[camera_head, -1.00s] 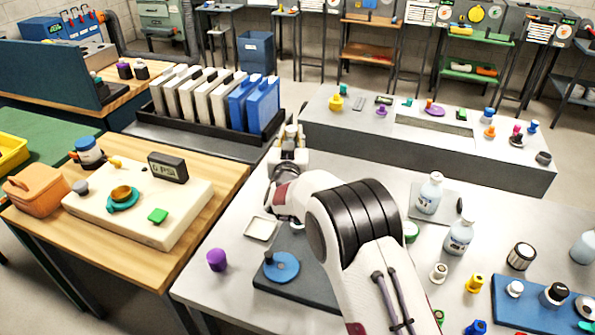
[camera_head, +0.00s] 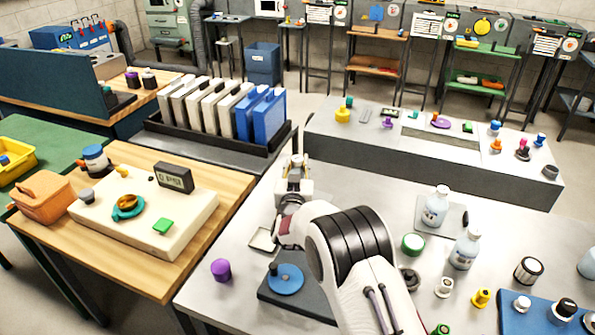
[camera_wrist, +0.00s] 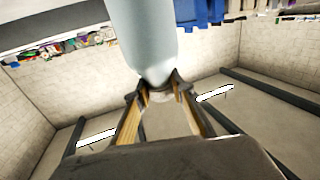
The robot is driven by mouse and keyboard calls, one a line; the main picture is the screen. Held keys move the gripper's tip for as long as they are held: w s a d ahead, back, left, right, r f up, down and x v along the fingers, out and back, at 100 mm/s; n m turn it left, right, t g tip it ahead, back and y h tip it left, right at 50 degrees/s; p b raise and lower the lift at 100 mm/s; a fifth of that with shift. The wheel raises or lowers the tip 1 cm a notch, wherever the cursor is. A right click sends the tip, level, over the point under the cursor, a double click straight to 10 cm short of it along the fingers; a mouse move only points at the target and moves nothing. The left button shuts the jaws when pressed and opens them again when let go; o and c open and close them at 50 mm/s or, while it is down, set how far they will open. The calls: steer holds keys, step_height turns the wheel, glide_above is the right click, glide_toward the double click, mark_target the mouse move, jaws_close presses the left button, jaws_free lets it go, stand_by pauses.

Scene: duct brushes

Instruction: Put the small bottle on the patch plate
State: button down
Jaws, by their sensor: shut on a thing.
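My gripper (camera_wrist: 160,82) is shut on the narrow neck of a pale grey-blue bottle (camera_wrist: 138,35) in the wrist view; its far end runs out of the picture. In the head view my gripper (camera_head: 293,182) is raised near the table's far left edge, and the held bottle is hard to make out there. A white bottle (camera_head: 436,205) stands on a thin grey plate (camera_head: 424,222) at the right, and another bottle (camera_head: 466,248) stands just in front of that plate. I cannot tell for sure which surface is the patch plate.
A dark slab with a blue disc (camera_head: 286,280), a shallow square dish (camera_head: 263,240) and a purple cap (camera_head: 221,269) lie near my arm. A green lid (camera_head: 413,244) and a blue board (camera_head: 540,318) are right. A rack of panels (camera_head: 285,150) stands behind.

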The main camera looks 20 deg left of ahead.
mark_target(298, 171)
steer(key=shift+f, duration=1.4)
steer(key=shift+f, duration=0.2)
steer(key=c, duration=1.7)
jaws_free()
steer(key=shift+f, duration=0.1)
steer(key=shift+r, duration=0.25)
steer(key=shift+v, duration=3.75)
